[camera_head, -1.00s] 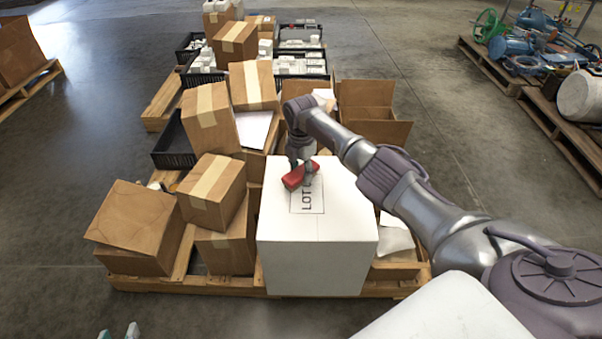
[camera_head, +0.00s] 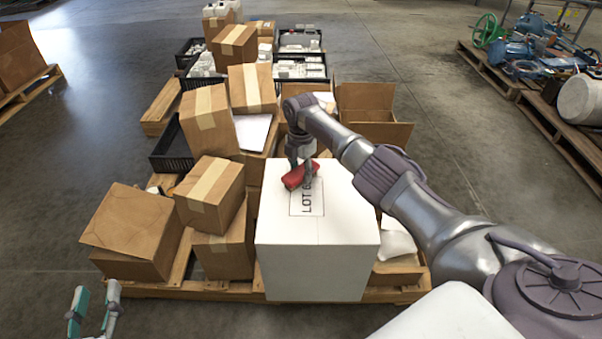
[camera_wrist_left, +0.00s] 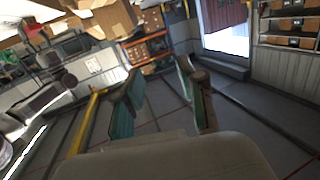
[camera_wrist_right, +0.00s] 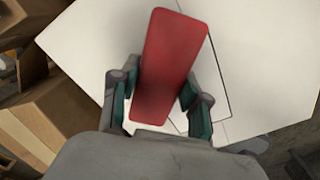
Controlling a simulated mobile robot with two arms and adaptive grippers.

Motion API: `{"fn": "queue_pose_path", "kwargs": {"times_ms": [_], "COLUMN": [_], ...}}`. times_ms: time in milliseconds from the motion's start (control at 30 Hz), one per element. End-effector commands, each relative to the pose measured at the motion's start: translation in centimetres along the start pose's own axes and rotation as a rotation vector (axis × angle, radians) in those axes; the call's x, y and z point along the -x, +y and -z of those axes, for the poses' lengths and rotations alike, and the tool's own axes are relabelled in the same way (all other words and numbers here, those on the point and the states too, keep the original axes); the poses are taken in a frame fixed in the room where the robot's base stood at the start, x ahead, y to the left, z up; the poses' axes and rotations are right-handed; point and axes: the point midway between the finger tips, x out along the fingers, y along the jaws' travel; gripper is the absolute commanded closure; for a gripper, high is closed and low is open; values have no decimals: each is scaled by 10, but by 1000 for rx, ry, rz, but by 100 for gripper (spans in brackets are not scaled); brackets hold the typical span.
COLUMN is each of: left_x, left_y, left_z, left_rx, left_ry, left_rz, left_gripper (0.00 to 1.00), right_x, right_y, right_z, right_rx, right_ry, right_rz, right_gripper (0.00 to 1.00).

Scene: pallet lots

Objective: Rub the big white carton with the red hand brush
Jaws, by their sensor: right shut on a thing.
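The big white carton (camera_head: 320,265) stands on the pallet, with a "LOT" label on its top. My right gripper (camera_head: 302,172) is over the carton's top and is shut on the red hand brush (camera_head: 296,179). In the right wrist view the red brush (camera_wrist_right: 168,65) lies between the two fingers (camera_wrist_right: 160,108), with the white top (camera_wrist_right: 90,45) behind it. The brush is at the carton's top; its underside is hidden, so I cannot tell if it touches. My left gripper (camera_head: 92,305) is open and empty at the lower left, and shows open in the left wrist view (camera_wrist_left: 160,95).
Brown cartons (camera_head: 130,230) crowd the wooden pallet (camera_head: 200,290) left of the white carton. An open brown box (camera_head: 370,105) stands behind it. Black crates (camera_head: 172,150) stand further back. Clear floor lies to the right, before another loaded pallet (camera_head: 560,125).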

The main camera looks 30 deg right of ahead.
Motion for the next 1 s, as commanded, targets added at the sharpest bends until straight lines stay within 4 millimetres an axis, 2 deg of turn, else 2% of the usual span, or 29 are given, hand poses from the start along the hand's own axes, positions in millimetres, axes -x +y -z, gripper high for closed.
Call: {"fn": "queue_pose_path", "kwargs": {"times_ms": [467,1000], "left_x": [1,18], "left_y": [6,13], "left_z": [43,89], "left_rx": [5,16], "left_ry": [265,563], "left_rz": [-15,-31], "left_gripper": [60,60], "right_x": [-2,-2], "right_y": [3,7], "right_z": [-4,-8], "right_rx": [-1,0], "right_ry": [-1,0], "right_rz": [1,2], "right_gripper": [82,82]}}
